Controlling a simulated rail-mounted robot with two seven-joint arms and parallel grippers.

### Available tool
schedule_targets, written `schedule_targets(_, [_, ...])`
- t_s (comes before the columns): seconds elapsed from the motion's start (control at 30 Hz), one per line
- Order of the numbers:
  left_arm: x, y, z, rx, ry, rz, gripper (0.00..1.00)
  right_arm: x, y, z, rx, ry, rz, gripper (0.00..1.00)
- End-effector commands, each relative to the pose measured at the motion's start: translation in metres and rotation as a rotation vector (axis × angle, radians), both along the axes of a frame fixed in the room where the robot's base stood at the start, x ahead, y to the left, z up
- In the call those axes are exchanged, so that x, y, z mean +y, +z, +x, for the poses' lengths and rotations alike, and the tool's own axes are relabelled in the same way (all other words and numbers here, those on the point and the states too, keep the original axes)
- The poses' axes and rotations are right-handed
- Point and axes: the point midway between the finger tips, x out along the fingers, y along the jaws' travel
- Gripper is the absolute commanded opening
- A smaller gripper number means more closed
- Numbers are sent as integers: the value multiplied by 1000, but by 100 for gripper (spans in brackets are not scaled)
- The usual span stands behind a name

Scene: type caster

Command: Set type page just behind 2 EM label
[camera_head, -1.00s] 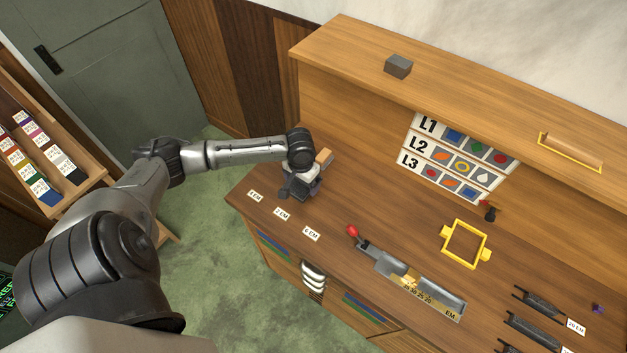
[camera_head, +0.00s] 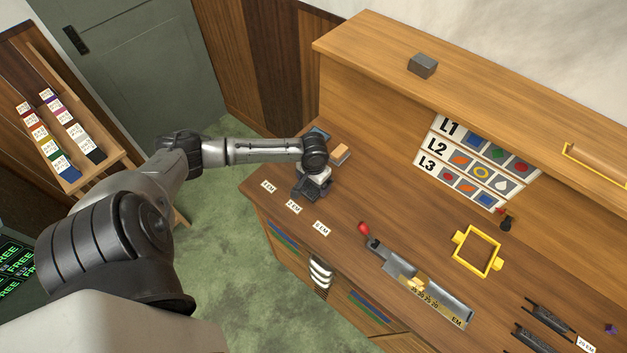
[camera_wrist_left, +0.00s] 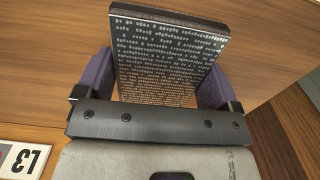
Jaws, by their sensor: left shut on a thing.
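The type page (camera_wrist_left: 170,55) is a dark slab with rows of pale characters. In the left wrist view it stands between the two purple-sided fingers of my left gripper (camera_wrist_left: 158,80), which is shut on it. In the head view my left gripper (camera_head: 312,190) is low over the left end of the counter, just behind the small white 2 EM label (camera_head: 293,207). The page is mostly hidden by the gripper there, and I cannot tell whether it touches the wood. My right gripper is out of view.
A 1 EM label (camera_head: 268,187) and another EM label (camera_head: 321,228) flank the 2 EM label. A small wooden block (camera_head: 340,153) lies behind my gripper. A metal composing tray (camera_head: 425,287) with a red knob and a yellow frame (camera_head: 477,251) are to the right.

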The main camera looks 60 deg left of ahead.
Motion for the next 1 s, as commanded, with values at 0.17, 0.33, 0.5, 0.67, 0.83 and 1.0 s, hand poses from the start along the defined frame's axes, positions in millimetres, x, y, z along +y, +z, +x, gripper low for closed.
schedule_targets(0.17, [1,0,2,-4,1,1,17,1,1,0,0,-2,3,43])
schedule_targets(0.33, [0,-2,0,0,0,0,100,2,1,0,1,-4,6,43])
schedule_targets(0.5, [0,-2,0,0,0,0,100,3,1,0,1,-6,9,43])
schedule_targets(0.67, [0,8,0,-1,-1,-1,100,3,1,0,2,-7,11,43])
schedule_targets(0.83, [0,36,1,-3,-2,1,100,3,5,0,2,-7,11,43])
schedule_targets(1.0, [0,68,1,-2,-2,1,100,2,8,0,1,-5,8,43])
